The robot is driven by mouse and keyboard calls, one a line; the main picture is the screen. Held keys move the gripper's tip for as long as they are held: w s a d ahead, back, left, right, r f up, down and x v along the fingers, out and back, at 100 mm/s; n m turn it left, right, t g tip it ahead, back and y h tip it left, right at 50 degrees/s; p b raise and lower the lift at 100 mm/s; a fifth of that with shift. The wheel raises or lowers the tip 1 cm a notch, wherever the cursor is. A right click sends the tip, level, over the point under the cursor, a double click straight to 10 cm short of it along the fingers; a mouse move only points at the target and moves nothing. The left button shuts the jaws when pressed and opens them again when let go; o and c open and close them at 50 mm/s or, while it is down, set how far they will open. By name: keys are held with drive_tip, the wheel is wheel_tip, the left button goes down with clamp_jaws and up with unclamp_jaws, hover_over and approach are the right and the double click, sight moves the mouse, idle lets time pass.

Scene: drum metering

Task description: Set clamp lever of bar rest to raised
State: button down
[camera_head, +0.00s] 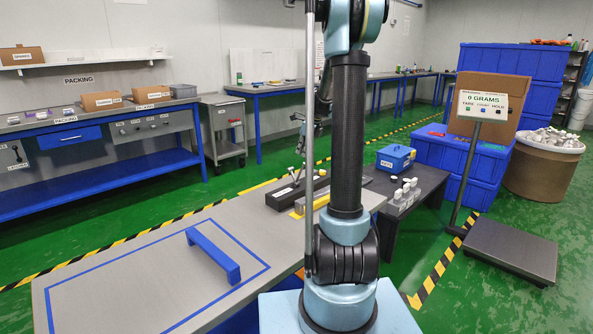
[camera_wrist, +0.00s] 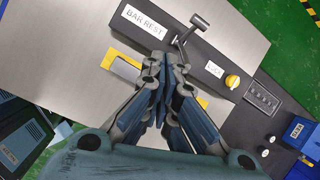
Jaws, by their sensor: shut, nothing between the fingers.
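The bar rest (camera_wrist: 118,45) is a dark block on the grey table, with a white label reading BAR REST. Its clamp lever (camera_wrist: 188,36) is a grey arm with a short cross handle, beside the label in the wrist view. From overhead I cannot tell how far it is tilted. My gripper (camera_wrist: 163,62) is shut and empty, its fingertips over the block, close below the lever's base in the picture; contact cannot be told.
A yellow knob (camera_wrist: 232,81) and a slotted panel (camera_wrist: 262,98) lie to the right of the lever. A blue box (camera_head: 396,157) stands on the dark side bench. A blue handle (camera_head: 214,256) stands on the table's open left part.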

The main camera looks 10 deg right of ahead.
drive_tip(key=w+f+m, duration=0.1)
drive_tip(key=w, duration=0.1)
drive_tip(key=w+d+f+m, duration=0.1)
drive_tip(key=w, duration=0.1)
drive_tip(key=w+f+m, duration=0.1)
drive_tip(key=w, duration=0.2)
drive_tip(key=shift+d+f+m, duration=0.2)
drive_tip(key=shift+m, duration=0.2)
drive_tip(key=shift+x, duration=5)
drive_tip(key=shift+w+a, duration=0.1)
drive_tip(key=shift+w, duration=0.05)
drive_tip(key=shift+w+a+f, duration=0.1)
drive_tip(key=shift+w+a, duration=0.4)
drive_tip(key=shift+w, duration=0.15)
